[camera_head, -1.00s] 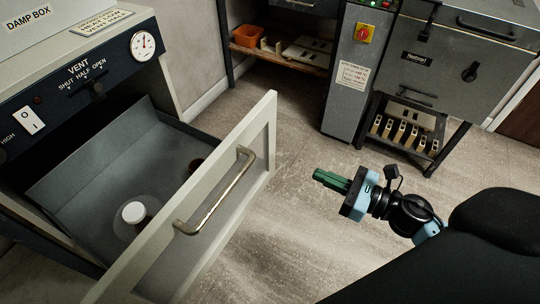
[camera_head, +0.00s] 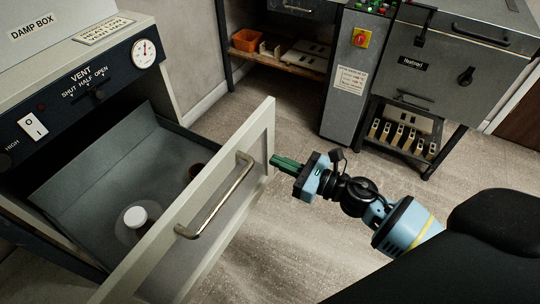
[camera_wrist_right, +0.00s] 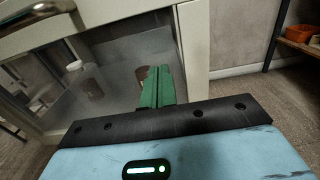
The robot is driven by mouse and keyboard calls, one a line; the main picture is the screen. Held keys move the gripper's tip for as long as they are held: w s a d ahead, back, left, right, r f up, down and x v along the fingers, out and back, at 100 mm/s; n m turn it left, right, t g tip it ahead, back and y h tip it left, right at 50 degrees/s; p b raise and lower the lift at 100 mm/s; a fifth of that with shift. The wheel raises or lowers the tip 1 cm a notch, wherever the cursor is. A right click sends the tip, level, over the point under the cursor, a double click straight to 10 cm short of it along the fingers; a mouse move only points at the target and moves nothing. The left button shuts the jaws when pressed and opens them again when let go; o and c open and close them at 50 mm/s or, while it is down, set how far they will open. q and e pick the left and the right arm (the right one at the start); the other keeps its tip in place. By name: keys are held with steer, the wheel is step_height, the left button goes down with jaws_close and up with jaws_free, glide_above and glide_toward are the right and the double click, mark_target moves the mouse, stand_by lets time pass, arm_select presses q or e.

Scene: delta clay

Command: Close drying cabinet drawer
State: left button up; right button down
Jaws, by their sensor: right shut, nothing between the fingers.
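The drying cabinet (camera_head: 75,60), labelled DAMP BOX, stands at the left with its drawer pulled well out. The pale drawer front (camera_head: 230,180) carries a metal bar handle (camera_head: 222,198). The grey drawer tray (camera_head: 85,165) holds a white-capped jar (camera_head: 136,217) and a small dark reddish pot (camera_head: 196,171). My right gripper (camera_head: 275,161) has green fingers, shut and empty, at the right end of the drawer front; I cannot tell whether they touch it. In the right wrist view the fingers (camera_wrist_right: 157,86) overlap the drawer front (camera_wrist_right: 193,50). My left gripper is not in view.
A grey control post (camera_head: 352,80) and a grey kiln-like unit (camera_head: 445,65) stand at the back right. A shelf with an orange bin (camera_head: 246,40) is behind. The floor (camera_head: 300,130) between them and the drawer is clear.

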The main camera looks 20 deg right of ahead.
mark_target(259, 153)
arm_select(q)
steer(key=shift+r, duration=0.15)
arm_select(e)
steer(key=shift+x, duration=1.7)
